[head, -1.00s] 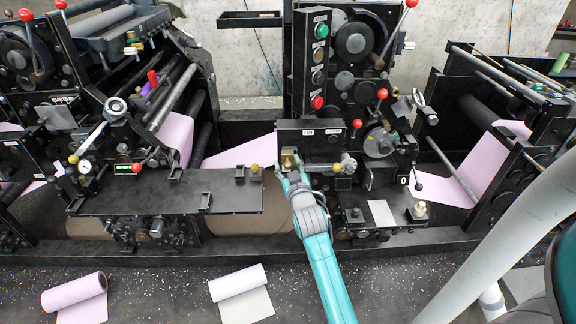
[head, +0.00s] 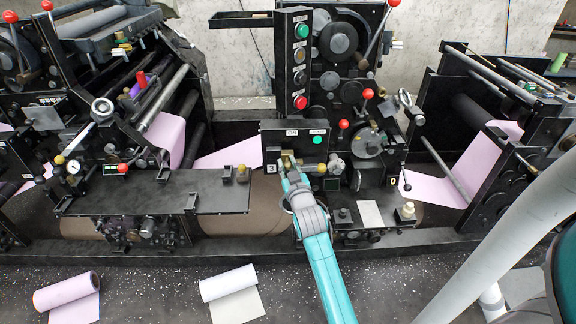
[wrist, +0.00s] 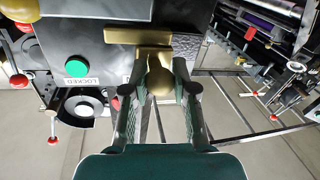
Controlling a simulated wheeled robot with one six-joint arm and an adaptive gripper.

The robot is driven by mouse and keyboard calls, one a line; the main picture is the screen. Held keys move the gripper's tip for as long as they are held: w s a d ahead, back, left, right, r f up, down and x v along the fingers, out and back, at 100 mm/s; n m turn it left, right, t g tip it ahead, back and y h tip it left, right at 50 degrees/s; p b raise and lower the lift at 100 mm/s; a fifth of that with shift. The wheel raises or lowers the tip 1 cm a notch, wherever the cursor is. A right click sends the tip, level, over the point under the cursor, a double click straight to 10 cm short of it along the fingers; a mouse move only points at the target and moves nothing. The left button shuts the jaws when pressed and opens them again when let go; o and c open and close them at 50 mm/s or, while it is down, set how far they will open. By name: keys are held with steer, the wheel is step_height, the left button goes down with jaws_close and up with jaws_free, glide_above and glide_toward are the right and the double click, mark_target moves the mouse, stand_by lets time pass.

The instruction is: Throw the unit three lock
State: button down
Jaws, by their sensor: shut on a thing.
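The black unit three lock box (head: 270,140) stands at the middle of the machine, with a small "3" plate (head: 271,169) on it. A green lamp (head: 317,139) is lit on its face. In the wrist view the green lamp (wrist: 77,68) sits beside a label reading LOCKED (wrist: 80,82). A brass lever (wrist: 140,37) with a rounded end runs between the fingers of my gripper (wrist: 160,85), which is shut on it. In the head view my gripper (head: 288,165) is at the front of the box and hides most of the lever.
A black control post (head: 292,60) with several round buttons rises behind the box. A flat black table (head: 150,198) lies to the left. A brass knob (head: 241,169) stands near its right end. Rolls (head: 66,292) lie on the speckled floor in front.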

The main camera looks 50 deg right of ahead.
steer(key=shift+s+d, duration=0.1)
steer(key=shift+s, duration=0.05)
steer(key=c, duration=0.9)
jaws_free()
steer(key=shift+s+d, duration=0.1)
steer(key=v, duration=1.2)
